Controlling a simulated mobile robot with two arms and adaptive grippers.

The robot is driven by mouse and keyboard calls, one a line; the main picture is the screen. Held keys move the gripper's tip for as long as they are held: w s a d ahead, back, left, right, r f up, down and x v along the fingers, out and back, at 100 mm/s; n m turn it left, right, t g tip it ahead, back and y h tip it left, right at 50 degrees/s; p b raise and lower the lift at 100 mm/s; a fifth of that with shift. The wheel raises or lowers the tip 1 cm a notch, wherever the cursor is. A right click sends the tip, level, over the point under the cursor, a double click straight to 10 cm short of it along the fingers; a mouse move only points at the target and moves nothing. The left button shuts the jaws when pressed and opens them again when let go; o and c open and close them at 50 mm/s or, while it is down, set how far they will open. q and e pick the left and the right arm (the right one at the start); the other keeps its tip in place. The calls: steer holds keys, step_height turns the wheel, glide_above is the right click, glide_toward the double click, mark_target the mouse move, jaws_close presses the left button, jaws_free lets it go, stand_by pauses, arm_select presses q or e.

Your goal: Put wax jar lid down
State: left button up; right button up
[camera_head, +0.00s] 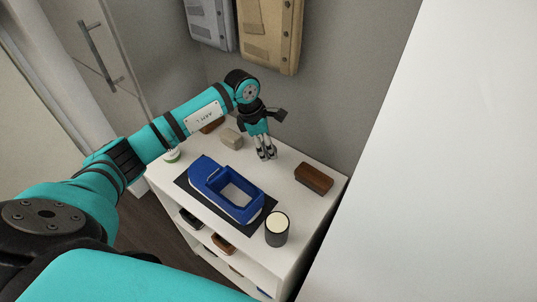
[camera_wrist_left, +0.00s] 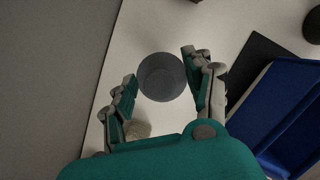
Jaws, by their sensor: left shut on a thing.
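My left gripper (camera_head: 266,153) is low over the white cabinet top, behind the blue item. In the left wrist view its fingers stand on both sides of a round dark grey disc, the wax jar lid (camera_wrist_left: 163,78), and it is shut on the lid. I cannot tell whether the lid touches the cabinet top. In the head view the lid is hard to make out at the fingers. The wax jar (camera_head: 277,231), a dark cylinder with a bare cream top, stands upright at the front right corner. My right gripper is not in view.
The blue hollow item (camera_head: 205,178) lies on a black mat (camera_head: 244,229) on the white cabinet top (camera_head: 290,205). A brown brush-like block (camera_head: 313,178) is at the right, a beige block (camera_head: 231,139) at the back left. Some free surface lies around the gripper.

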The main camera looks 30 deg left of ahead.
mark_target(266, 150)
arm_select(q)
steer(key=shift+f, duration=0.45)
steer(key=shift+d+f, duration=0.1)
steer(key=shift+f, duration=0.15)
steer(key=x, duration=0.3)
steer(key=shift+s+a+f+p, duration=0.1)
steer(key=shift+s+a+p, duration=0.15)
steer(key=shift+p, duration=0.15)
steer(key=shift+w+a+f, duration=0.1)
steer(key=shift+f, duration=0.2)
steer(key=o, duration=1.1)
steer(key=shift+r, duration=0.3)
steer(key=shift+a+r, duration=0.1)
steer(key=shift+r, duration=0.2)
steer(key=b+v, duration=0.2)
steer(key=v, duration=0.9)
steer(key=shift+b, duration=0.35)
steer(key=shift+r, duration=0.1)
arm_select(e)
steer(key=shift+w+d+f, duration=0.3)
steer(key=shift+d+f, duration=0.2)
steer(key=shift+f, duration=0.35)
